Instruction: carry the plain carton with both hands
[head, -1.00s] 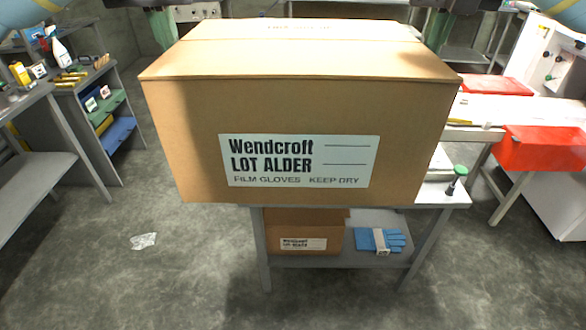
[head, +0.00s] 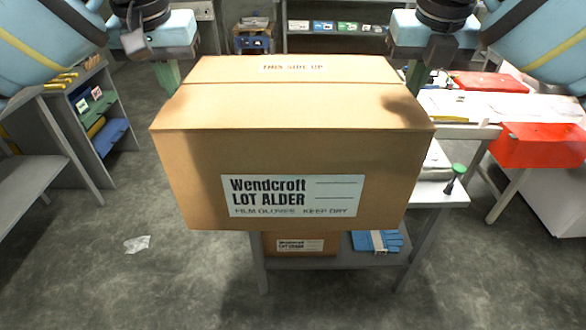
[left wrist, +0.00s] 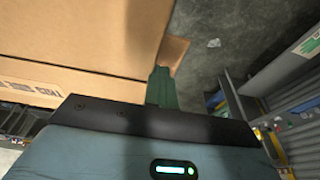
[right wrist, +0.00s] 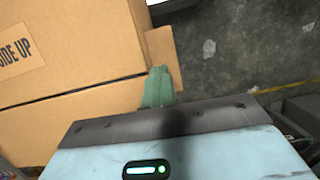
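The large brown carton (head: 300,150) is upright and level in the middle of the head view, with a white Wendcroft label on its front and THIS SIDE UP on top. It fills the left part of the left wrist view (left wrist: 90,35) and right wrist view (right wrist: 70,60). My left gripper (head: 167,76) points down at its left side, and my right gripper (head: 415,80) at its right side. Their green fingers look closed on cardboard tabs on the sides; the tips are partly hidden. The carton hides most of the table behind; whether its underside touches anything is hidden.
A grey table (head: 455,190) stands under and behind the carton. Its lower shelf holds a smaller carton (head: 290,245) and blue gloves (head: 378,241). A green-topped stamp (head: 456,172) stands at its right corner. A red bin (head: 540,146) is at right. Floor at left is clear except for plastic scrap (head: 137,243).

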